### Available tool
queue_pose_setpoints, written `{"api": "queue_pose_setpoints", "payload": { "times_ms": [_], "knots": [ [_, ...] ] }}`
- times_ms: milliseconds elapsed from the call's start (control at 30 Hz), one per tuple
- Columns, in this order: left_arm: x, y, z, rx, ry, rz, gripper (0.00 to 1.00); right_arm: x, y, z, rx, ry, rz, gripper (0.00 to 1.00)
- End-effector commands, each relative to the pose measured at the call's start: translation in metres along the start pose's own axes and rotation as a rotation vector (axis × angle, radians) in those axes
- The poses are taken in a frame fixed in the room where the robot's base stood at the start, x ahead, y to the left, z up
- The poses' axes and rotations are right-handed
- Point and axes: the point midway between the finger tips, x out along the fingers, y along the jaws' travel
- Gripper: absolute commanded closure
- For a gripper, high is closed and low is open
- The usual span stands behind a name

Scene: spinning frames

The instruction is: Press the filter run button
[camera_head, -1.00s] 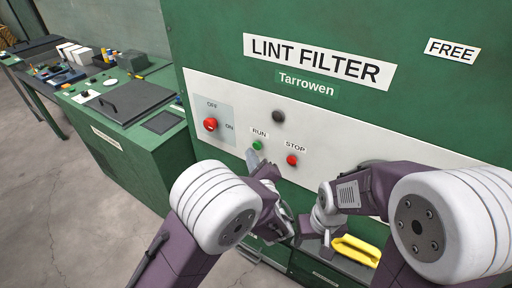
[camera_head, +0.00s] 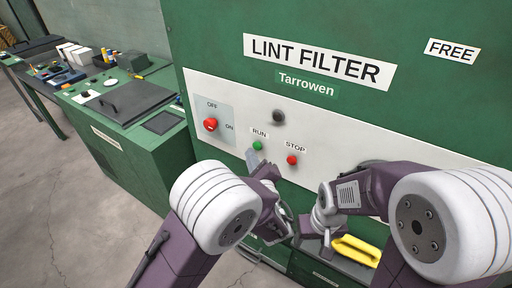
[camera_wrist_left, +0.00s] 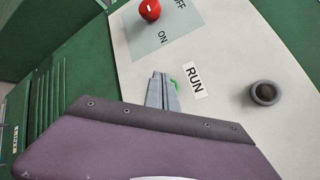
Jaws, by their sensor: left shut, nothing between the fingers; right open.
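The green run button (camera_head: 257,146) sits on the white panel of the lint filter machine, just below the RUN label (camera_head: 259,133). In the left wrist view the green button (camera_wrist_left: 173,84) shows only partly, behind the fingertips. My left gripper (camera_head: 252,157) is shut and empty, its tips at the lower left of the button. It also shows in the left wrist view (camera_wrist_left: 161,80). Whether the tips touch the button cannot be told. My right gripper (camera_head: 318,222) is low at the right of the left one, its fingers mostly hidden by the arm.
A red stop button (camera_head: 292,160) sits right of the run button. A red OFF/ON knob (camera_head: 211,124) and a dark round knob (camera_head: 278,116) are higher on the panel. A yellow handle (camera_head: 355,250) is below. A green bench (camera_head: 130,140) stands at left.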

Motion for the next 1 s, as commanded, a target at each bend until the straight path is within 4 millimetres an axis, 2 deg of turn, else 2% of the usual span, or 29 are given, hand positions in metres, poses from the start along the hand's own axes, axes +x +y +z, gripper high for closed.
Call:
{"api": "queue_pose_setpoints", "payload": {
  "times_ms": [767, 1000],
  "knots": [
    [0.0000, 0.0000, 0.0000, 0.000, 0.000, 0.000, 1.00, 0.0001, 0.0000, 0.0000, 0.000, 0.000, 0.000, 0.40],
    [0.0047, -0.0025, -0.0040, -0.002, -0.001, -0.001, 1.00, 0.0057, 0.0001, 0.0006, 0.000, 0.000, 0.000, 0.40]
  ]
}}
